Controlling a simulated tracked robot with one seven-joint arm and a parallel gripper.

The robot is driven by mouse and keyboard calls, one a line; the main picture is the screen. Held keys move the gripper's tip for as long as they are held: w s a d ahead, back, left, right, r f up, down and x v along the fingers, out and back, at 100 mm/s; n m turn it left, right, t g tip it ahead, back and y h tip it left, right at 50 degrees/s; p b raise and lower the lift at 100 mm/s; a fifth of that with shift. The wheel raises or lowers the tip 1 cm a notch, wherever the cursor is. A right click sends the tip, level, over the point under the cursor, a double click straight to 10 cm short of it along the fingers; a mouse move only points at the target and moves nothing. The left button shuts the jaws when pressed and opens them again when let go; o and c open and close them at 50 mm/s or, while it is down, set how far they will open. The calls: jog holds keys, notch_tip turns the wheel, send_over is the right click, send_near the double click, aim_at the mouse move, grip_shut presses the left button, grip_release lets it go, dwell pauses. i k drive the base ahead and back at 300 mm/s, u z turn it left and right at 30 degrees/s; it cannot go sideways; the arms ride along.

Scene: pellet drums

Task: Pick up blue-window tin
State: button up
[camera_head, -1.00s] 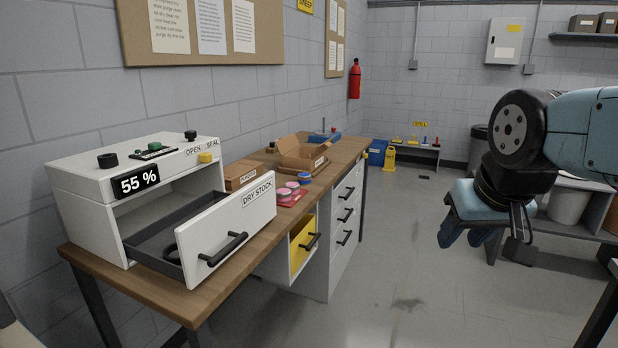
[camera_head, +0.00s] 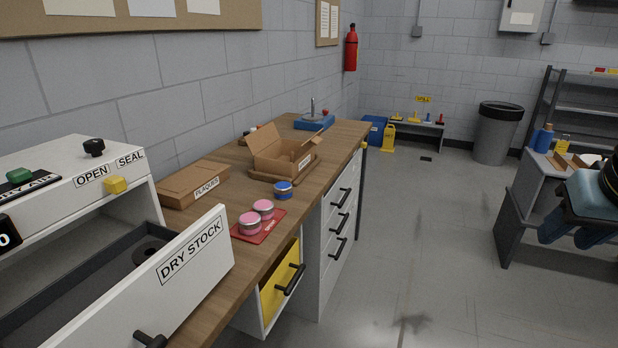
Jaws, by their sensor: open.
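My gripper (camera_head: 566,232) is at the right edge of the view, partly cut off, with blue fingers pointing down. It is open and empty, far from the tins, over the floor.
The DRY STOCK drawer (camera_head: 190,270) stands open in the near left foreground. A grey table (camera_head: 515,205) stands right; the central floor is clear.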

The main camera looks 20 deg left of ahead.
aim_at(283, 189)
jog(key=u, duration=0.3)
jog(key=i, duration=1.1)
jog(key=u, duration=0.65)
jog(key=k, duration=0.7)
jog(key=u, duration=0.2)
jog(key=i, duration=0.8)
jog(key=z, duration=0.1)
